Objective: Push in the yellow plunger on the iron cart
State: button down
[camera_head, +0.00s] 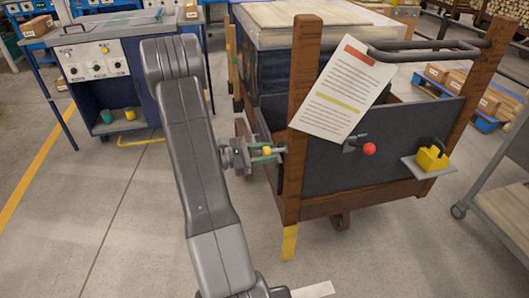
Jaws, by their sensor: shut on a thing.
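The cart (400,133) has rust-brown corner posts and dark panels, and stands right of centre. The yellow plunger (267,151) shows as a small yellow knob at the cart's left side, near the front post. My gripper (268,153) reaches in from the left, level with the knob. Its two greenish fingers lie on either side of the knob, shut on it. The fingertips are close to the front post. How far the plunger stands out, and its stem, I cannot tell.
A sheet of paper (346,90) hangs on the cart's front. A red-knobbed lever (369,148) and a yellow padlock-like block (432,158) are on its front side. A control bench (90,62) stands at left. A grey trolley (500,185) stands right. Floor at left front is clear.

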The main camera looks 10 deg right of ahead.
aim_at(276, 149)
jog(key=d, duration=0.3)
jog(key=shift+a, duration=0.1)
jog(key=c, duration=1)
grip_release()
jog(key=shift+d, duration=0.2)
jog(key=shift+c, duration=0.2)
jog(key=a+p, duration=0.2)
jog(key=a, duration=1.1)
jog(key=shift+s+a, duration=0.15)
jog(key=shift+a, duration=0.25)
